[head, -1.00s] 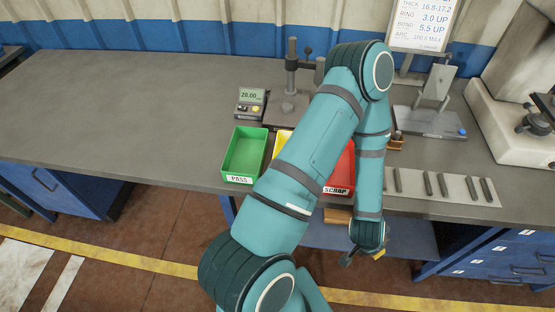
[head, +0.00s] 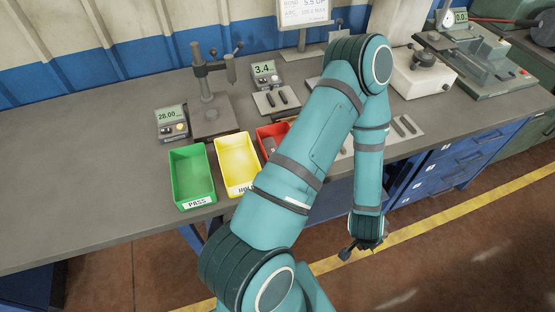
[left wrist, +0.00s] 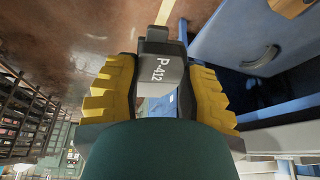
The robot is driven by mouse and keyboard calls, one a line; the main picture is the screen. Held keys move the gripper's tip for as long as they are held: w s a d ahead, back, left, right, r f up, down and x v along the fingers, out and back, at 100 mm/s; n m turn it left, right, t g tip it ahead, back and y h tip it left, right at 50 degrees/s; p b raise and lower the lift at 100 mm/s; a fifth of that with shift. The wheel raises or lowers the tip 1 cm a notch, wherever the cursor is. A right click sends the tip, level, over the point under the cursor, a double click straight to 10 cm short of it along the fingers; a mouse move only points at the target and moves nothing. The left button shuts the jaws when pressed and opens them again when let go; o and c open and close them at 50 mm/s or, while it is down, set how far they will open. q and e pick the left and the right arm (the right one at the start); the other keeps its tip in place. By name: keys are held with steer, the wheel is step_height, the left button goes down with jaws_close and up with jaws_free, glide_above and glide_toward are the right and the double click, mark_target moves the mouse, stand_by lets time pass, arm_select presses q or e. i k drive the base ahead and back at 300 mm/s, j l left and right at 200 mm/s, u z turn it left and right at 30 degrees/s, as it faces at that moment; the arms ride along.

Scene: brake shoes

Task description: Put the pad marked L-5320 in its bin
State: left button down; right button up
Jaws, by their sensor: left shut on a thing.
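My left gripper (head: 352,249) hangs over the floor in front of the bench. I see no L-5320 marking. In the head view the held pad cannot be made out. On the bench stand a green bin labelled PASS (head: 190,176), a yellow bin (head: 236,163) with a partly hidden label that starts HOL, and a red bin (head: 268,131) largely behind my arm. A grey piece lies in the red bin. My right gripper is out of view.
A gauge (head: 171,120), a press stand (head: 211,112) and a second gauge (head: 266,72) stand behind the bins. Dark pieces lie on trays behind the bins and right of my arm. Blue drawers (head: 430,172) front the bench near my gripper. The left bench top is clear.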

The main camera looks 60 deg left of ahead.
mark_target(194, 180)
steer(key=k+j+z, duration=0.2)
steer(key=k, duration=0.15)
steer(key=k+j+z, duration=0.1)
steer(key=k+z, duration=0.15)
steer(key=k+j, duration=0.1)
steer(key=k, duration=0.35)
steer(key=k+j+z, duration=0.1)
steer(key=k, duration=0.35)
